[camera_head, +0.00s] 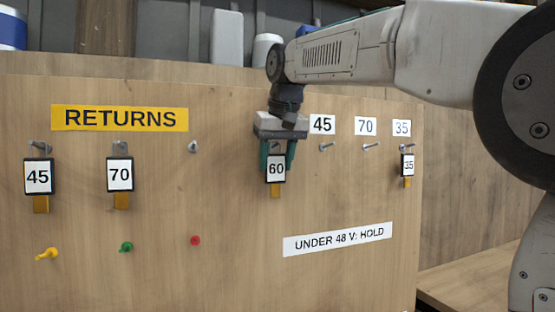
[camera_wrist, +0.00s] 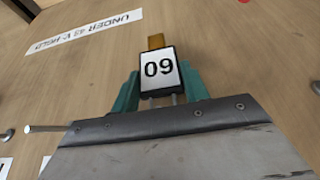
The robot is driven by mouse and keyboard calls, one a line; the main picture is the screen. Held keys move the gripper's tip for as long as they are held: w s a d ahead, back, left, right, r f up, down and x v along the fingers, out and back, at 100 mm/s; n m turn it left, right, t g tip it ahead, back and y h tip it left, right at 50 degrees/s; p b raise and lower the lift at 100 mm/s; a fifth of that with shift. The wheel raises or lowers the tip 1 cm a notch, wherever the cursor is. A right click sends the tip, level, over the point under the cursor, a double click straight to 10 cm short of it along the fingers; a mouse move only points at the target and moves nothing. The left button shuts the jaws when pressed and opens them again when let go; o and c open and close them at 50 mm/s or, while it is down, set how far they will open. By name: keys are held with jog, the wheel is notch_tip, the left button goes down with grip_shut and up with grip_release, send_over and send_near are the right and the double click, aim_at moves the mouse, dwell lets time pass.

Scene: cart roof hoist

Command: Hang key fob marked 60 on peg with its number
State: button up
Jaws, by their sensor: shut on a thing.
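The key fob marked 60 (camera_head: 276,169) is a black-framed tag with a white face and an amber lower end. My gripper (camera_head: 277,160) is shut on it, with a teal finger at each side. In the wrist view the fob (camera_wrist: 159,70) appears upside down between the fingers (camera_wrist: 160,92). It hangs upright close to the board, in line with the row of pegs. A thin grey piece, possibly a peg, shows at the fob's top edge; whether the fob is around it I cannot tell. No 60 label is visible; my gripper covers the board left of the 45 label (camera_head: 322,124).
Empty pegs stand under the 45 label and the 70 label (camera_head: 365,126). Fob 35 (camera_head: 408,164) hangs at right. Under the RETURNS sign (camera_head: 120,118) hang fob 45 (camera_head: 38,177) and fob 70 (camera_head: 120,174), beside an empty peg (camera_head: 193,147). Coloured knobs stick out below.

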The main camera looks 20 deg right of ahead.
dwell(0.4)
jog(key=o, duration=1.2)
jog(key=shift+c, duration=0.2)
jog(key=v, duration=0.8)
jog(key=s+d+f+g, duration=0.1)
jog(key=s+f, duration=1.4)
jog(key=f, duration=0.3)
jog(key=s+d+f+g, duration=0.2)
jog(key=s+f, duration=1.3)
jog(key=f, duration=0.4)
jog(key=shift+s, duration=0.3)
